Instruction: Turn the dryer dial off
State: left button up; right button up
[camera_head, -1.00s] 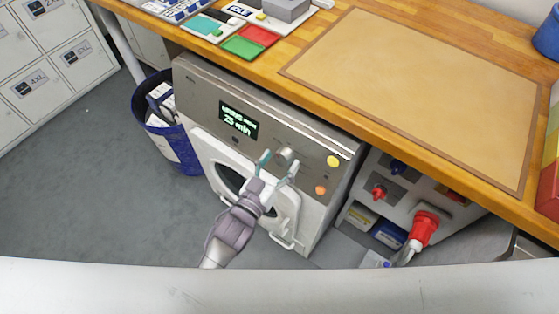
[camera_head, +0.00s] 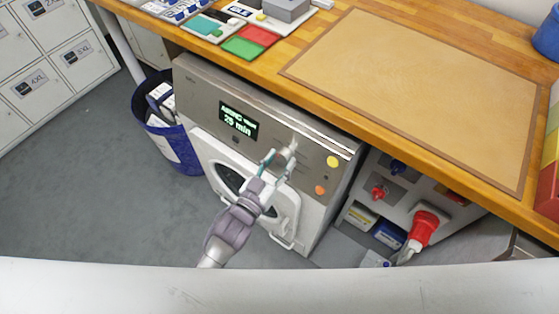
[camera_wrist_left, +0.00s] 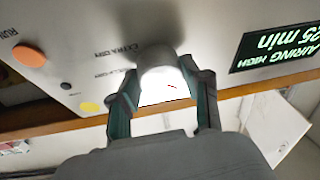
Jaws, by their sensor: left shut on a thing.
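The dryer (camera_head: 305,130) stands under the wooden counter. Its lit display (camera_head: 239,121) reads "25 min"; in the left wrist view the display (camera_wrist_left: 280,45) reads "AIRING HIGH 25 min", upside down. The round silver dial (camera_head: 282,155) is on the dryer's front panel, right of the display. My left gripper (camera_head: 279,162) is shut on the dial, partly covering it. In the left wrist view its two dark green fingers sit on either side of the dial (camera_wrist_left: 157,60). The dial's pointer is too unclear to read. My right gripper is not in view.
A yellow button (camera_head: 333,161) and an orange button (camera_head: 320,190) lie right of the dial. The counter (camera_head: 305,88) overhangs above. A blue bin (camera_head: 180,148) stands left; a panel with a red plug (camera_head: 424,226) is right.

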pick_arm(q)
jog(key=m+h, duration=0.1)
jog(key=m, duration=0.1)
jog(key=m+p, duration=0.1)
jog(key=m, duration=0.1)
jog(key=shift+m+g+h, duration=0.4)
jog(key=m+g+h+p, duration=0.1)
jog(key=m, duration=0.4)
jog(key=shift+a, duration=0.1)
jog(key=shift+m+g, duration=0.4)
jog(key=shift+h, duration=0.3)
jog(key=o, duration=1.2)
jog(key=shift+c, duration=0.2)
jog(key=v, duration=1.2)
